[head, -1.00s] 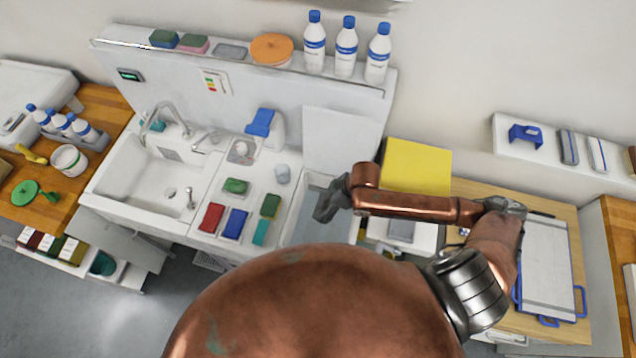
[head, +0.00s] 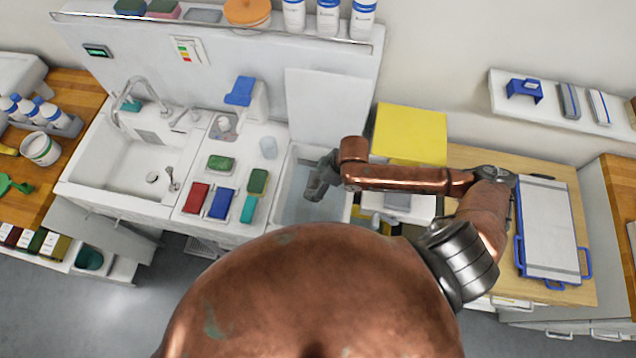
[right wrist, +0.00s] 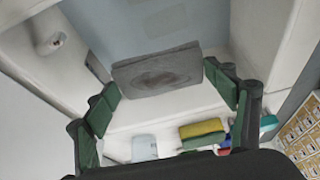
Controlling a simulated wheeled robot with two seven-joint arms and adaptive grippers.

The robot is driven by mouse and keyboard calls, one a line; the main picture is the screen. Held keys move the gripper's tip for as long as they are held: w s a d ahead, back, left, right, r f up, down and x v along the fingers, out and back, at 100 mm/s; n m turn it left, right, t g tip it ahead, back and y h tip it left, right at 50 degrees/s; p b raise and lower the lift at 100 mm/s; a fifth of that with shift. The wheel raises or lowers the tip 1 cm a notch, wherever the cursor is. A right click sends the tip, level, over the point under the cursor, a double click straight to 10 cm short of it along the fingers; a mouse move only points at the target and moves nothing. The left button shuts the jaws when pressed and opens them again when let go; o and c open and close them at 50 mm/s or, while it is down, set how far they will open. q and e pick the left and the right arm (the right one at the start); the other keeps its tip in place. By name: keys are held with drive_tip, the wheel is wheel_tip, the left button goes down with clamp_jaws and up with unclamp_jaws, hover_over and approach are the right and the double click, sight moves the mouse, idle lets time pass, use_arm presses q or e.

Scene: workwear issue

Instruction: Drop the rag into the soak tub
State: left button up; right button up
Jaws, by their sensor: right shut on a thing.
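The soak tub (head: 289,180) is a white basin with blue-grey water, right of the sink counter. My right gripper (head: 318,178) is over it in the head view. In the right wrist view its green-padded fingers (right wrist: 162,92) are shut on the rag (right wrist: 157,70), a flat grey piece with a darker patch. The rag is held above the blue-grey water (right wrist: 150,22). In the head view I cannot make out the rag apart from the gripper. My left gripper is not in view.
A white sink (head: 130,165) is at left. Red (head: 195,198), blue (head: 222,203) and green (head: 257,181) pads lie on the counter beside the tub. A white upright panel (head: 327,110) stands behind the tub; a yellow board (head: 410,134) is to the right.

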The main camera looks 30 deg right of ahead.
drive_tip(key=shift+s+r, duration=0.2)
drive_tip(key=shift+s, duration=0.3)
drive_tip(key=shift+s+r, duration=0.15)
drive_tip(key=shift+s, duration=0.3)
drive_tip(key=o, duration=1.1)
drive_tip(key=shift+w+f, duration=0.2)
drive_tip(key=shift+w, duration=0.3)
drive_tip(key=shift+o, duration=0.7)
drive_tip(key=shift+s+r, duration=0.1)
drive_tip(key=shift+s, duration=0.15)
drive_tip(key=shift+d+r, duration=0.1)
drive_tip(key=shift+r, duration=0.2)
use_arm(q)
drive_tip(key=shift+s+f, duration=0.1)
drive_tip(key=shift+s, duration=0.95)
use_arm(e)
drive_tip(key=v, duration=1.1)
drive_tip(key=shift+s+r, duration=0.15)
drive_tip(key=shift+s, duration=0.1)
